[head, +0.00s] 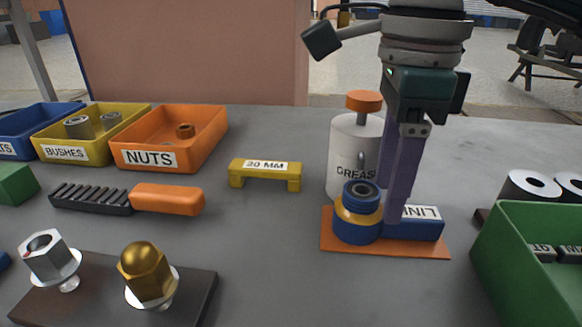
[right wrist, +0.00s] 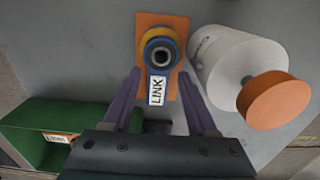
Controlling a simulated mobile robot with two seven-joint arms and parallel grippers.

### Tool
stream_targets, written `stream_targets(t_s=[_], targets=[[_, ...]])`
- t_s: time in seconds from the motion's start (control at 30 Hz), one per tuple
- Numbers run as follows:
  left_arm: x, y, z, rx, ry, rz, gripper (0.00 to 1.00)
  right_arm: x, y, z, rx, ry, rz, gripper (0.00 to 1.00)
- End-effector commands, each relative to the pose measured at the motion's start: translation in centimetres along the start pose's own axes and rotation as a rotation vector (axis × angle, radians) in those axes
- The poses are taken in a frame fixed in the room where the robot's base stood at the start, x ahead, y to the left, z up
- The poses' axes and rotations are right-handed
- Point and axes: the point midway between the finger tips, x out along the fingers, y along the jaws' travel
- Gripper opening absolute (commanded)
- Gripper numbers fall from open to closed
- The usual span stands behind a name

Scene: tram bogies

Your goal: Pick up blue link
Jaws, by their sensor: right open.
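The blue link (head: 412,229) lies on an orange plate (head: 340,247) on the grey table. Its bar carries a white LINK label, and its left end is a raised round eye with a yellow band and a dark bore. My right gripper (head: 396,198) points down over the bar and hides part of it in the head view. In the right wrist view, the link (right wrist: 158,70) shows between the two fingers of the open gripper (right wrist: 159,73), with one finger on each side of the label. Whether the fingers touch the bar cannot be told. My left gripper is not in view.
A white grease can (head: 345,150) with an orange knob stands close behind the link. A green bin (head: 520,260) is at the right. A yellow 20 MM gauge (head: 265,173), an orange-handled brush (head: 165,199) and part bins (head: 205,125) lie to the left.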

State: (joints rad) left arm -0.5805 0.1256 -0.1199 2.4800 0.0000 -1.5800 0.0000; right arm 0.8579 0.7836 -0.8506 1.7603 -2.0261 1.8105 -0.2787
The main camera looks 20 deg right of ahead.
Motion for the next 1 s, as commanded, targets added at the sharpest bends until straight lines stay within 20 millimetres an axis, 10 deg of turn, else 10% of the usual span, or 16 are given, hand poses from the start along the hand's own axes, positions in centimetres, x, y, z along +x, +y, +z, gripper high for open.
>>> stream_targets(t_s=[0.43,1.0], targets=[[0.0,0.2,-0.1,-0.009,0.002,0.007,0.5,2.8,0.1,0.0,-0.002,-0.001,0.0,0.58],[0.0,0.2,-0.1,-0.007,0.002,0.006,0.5,2.8,0.1,0.0,-0.002,-0.003,0.0,0.0]])
